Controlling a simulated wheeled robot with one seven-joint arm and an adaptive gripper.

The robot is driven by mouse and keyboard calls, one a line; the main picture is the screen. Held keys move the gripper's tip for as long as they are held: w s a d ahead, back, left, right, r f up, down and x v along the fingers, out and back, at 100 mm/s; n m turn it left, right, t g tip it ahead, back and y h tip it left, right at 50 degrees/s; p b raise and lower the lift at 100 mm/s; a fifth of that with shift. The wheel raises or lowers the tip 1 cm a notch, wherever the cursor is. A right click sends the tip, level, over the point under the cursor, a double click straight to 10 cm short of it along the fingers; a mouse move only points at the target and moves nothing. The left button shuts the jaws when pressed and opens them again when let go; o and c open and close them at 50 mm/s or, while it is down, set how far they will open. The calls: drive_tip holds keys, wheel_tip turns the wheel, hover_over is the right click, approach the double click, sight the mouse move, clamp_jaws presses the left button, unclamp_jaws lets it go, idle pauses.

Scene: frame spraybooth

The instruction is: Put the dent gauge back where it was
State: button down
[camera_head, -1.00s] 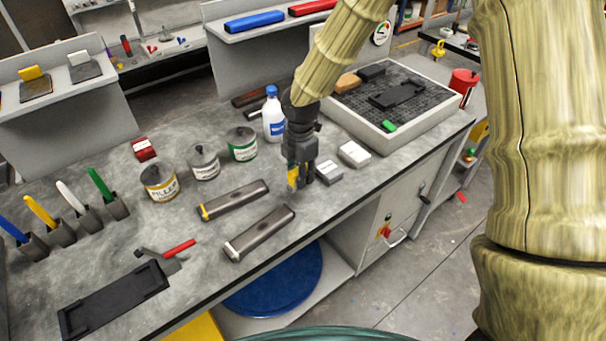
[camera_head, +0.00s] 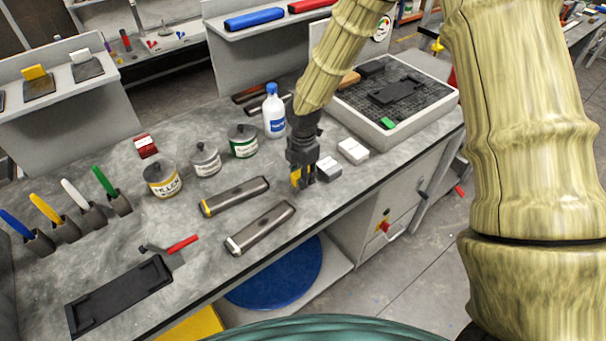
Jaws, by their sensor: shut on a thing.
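My gripper (camera_head: 303,183) points down over the bench, right of the two long sanding blocks and close beside a small grey-white block (camera_head: 328,169). It is shut on a small yellow thing (camera_head: 296,176), which shows at the left of the fingers. The fingers hide much of this thing, so I cannot tell its full shape or whether it touches the bench. I cannot tell for sure that it is the dent gauge. The grey bench top (camera_head: 205,258) is beneath my gripper.
A yellow-ended sanding block (camera_head: 236,196) and a white-ended one (camera_head: 261,229) lie left of my gripper. Cans and a white bottle (camera_head: 274,113) stand behind. A black tray (camera_head: 120,296) lies front left. A raised grid-topped box (camera_head: 440,112) stands right.

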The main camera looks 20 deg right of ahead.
drive_tip(key=c, duration=1.2)
unclamp_jaws()
drive_tip(key=shift+f, duration=0.1)
drive_tip(key=shift+o, duration=0.2)
wheel_tip(320, 180, up, 12)
drive_tip(key=b, duration=0.2)
